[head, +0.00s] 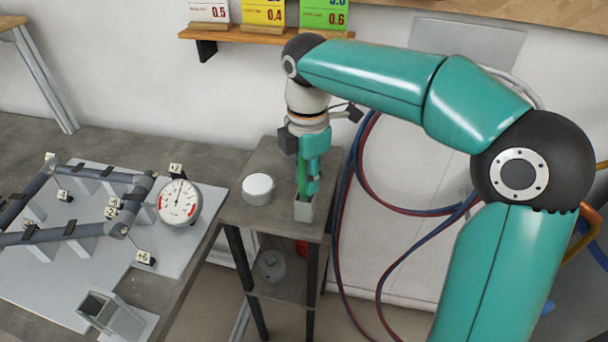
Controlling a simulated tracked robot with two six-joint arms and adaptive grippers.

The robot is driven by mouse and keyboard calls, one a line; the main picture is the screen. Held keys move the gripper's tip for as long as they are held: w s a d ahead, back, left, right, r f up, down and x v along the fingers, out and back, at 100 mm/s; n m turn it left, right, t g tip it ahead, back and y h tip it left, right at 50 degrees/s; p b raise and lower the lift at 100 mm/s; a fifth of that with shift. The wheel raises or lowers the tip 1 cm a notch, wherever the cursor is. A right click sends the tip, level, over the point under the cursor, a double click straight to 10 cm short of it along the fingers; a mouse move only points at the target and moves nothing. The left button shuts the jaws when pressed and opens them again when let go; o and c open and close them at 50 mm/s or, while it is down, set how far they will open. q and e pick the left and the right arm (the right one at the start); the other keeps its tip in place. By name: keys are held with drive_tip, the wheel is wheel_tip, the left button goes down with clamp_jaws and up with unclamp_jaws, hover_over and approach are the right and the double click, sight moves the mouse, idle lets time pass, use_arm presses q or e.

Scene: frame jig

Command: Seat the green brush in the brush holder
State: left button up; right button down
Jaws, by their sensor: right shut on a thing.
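My right gripper (310,182) points down over the small side stand and is shut on the green brush (301,174). Only a narrow green strip of the brush shows beside the teal fingers. The brush's lower end is at a small grey square cup (304,211) on the stand's front right corner. I cannot tell how deep the brush sits in it. Another grey open-topped square holder (112,316) stands tilted on a light plate at the lower left and looks empty. I cannot tell which of the two is the brush holder. My left gripper is not in view.
A white round lidded tin (258,189) is left of the cup on the stand (262,218). A grey pipe frame (75,231) with number tags and a round dial gauge (179,202) occupy the left table. Red and blue hoses (352,190) hang right of the stand.

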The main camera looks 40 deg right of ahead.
drive_tip(key=shift+f+b, duration=0.3)
drive_tip(key=shift+f, duration=0.35)
idle(0.8)
drive_tip(key=c, duration=0.9)
unclamp_jaws()
drive_tip(key=shift+r, duration=0.5)
wheel_tip(320, 180, up, 11)
drive_tip(key=shift+f, duration=0.1)
